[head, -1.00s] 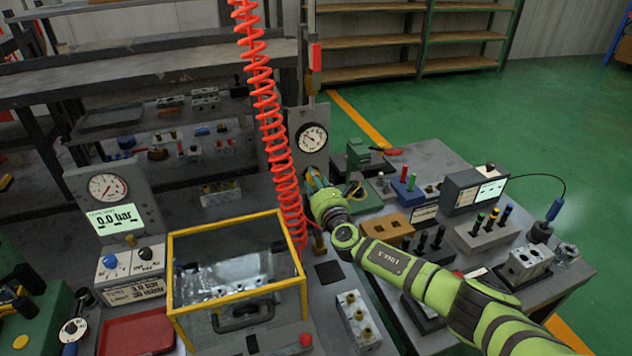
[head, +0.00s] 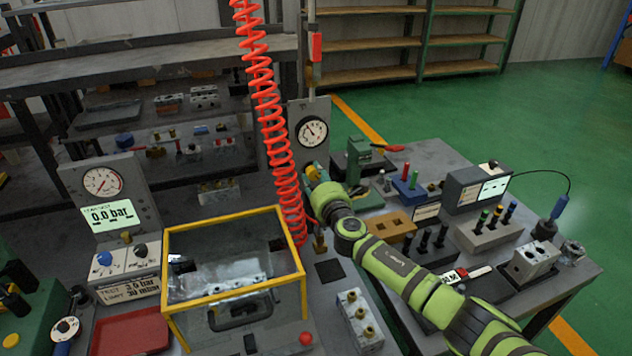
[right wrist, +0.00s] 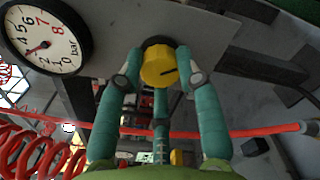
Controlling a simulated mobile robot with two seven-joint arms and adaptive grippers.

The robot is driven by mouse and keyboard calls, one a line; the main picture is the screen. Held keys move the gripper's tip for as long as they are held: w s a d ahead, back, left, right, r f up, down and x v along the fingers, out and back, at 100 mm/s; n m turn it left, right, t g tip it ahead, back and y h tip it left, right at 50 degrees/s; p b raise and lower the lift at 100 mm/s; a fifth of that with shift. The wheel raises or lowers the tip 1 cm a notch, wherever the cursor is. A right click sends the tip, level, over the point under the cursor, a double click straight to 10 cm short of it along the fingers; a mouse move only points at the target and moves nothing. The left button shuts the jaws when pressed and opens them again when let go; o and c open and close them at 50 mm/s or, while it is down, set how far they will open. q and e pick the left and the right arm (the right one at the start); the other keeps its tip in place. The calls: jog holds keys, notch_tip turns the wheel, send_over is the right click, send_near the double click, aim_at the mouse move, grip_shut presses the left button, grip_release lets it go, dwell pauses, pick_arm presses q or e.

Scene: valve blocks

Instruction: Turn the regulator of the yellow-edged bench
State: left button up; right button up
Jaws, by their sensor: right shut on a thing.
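The regulator has a round yellow knob (right wrist: 158,66) with a dark mark, seen in the right wrist view below a grey panel. A white bar gauge (right wrist: 42,38) is on that panel; it also shows in the head view (head: 312,132). My right gripper (right wrist: 156,70) has its teal fingers closed around the knob, on its left, right and lower sides. In the head view the right gripper (head: 316,180) is at the panel below the gauge, and the knob is mostly hidden by it. My left gripper is not in view.
A red coiled hose (head: 268,110) hangs just left of the right gripper. A yellow-edged clear box (head: 235,272) stands front left. A console (head: 105,200) reading 0.0 bar is at the left. Blocks and a display (head: 478,188) crowd the right bench.

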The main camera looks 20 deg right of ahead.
jog(key=m+b, duration=0.1)
jog(key=m, duration=0.3)
jog(key=shift+d+r+m, duration=0.1)
jog(key=shift+r+m, duration=0.05)
jog(key=shift+m, duration=0.15)
jog(key=m, duration=0.3)
jog(key=shift+m+b, duration=0.3)
jog(key=shift+b, duration=0.05)
jog(key=m, duration=0.3)
jog(key=shift+m, duration=2.2)
jog(key=o, duration=1.1)
jog(key=shift+o, duration=0.2)
